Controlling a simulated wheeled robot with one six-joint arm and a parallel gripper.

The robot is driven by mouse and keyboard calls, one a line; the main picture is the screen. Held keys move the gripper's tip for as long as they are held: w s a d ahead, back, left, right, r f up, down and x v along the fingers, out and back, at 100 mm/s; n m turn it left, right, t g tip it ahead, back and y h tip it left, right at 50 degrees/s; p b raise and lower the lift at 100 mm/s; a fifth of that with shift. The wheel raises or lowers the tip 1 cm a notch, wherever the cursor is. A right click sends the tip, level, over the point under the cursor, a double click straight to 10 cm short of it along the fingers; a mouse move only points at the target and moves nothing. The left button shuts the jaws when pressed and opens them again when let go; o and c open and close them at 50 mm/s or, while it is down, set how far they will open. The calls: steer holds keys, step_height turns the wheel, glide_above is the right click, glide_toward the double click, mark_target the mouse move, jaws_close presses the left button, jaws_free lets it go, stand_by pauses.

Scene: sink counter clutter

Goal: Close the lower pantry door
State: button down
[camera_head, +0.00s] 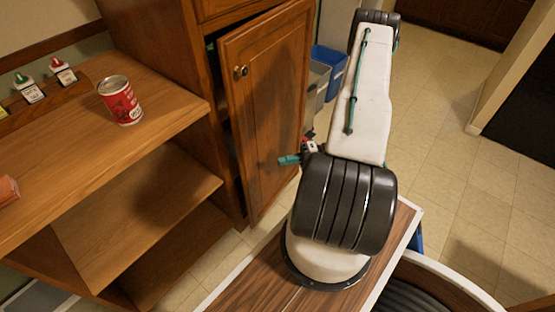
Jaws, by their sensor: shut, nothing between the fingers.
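The lower pantry door (268,110) is a brown wooden panel in the upper middle. It stands ajar, with a dark gap along its left side. A round brass knob (241,71) sits near its upper left edge. My gripper (288,160) shows as a small teal tip pointing left, in front of the door's lower right part. Its fingers look shut and empty. Whether it touches the door cannot be told. My arm's white link and black joint hide the rest of my gripper and wrist.
A wooden shelf unit (150,155) stands left of the door, with a red can (120,100) on top. Small bottles (62,72) stand at the far left. Blue (331,68) and grey (315,85) bins are right of the door. Tiled floor (445,110) lies clear at the right.

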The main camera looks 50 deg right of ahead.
mark_target(242, 162)
steer(key=x, duration=0.3)
steer(key=w+d+x, duration=0.1)
steer(key=x, duration=0.3)
steer(key=w+x, duration=0.1)
steer(key=x, duration=0.3)
steer(key=shift+d, duration=0.35)
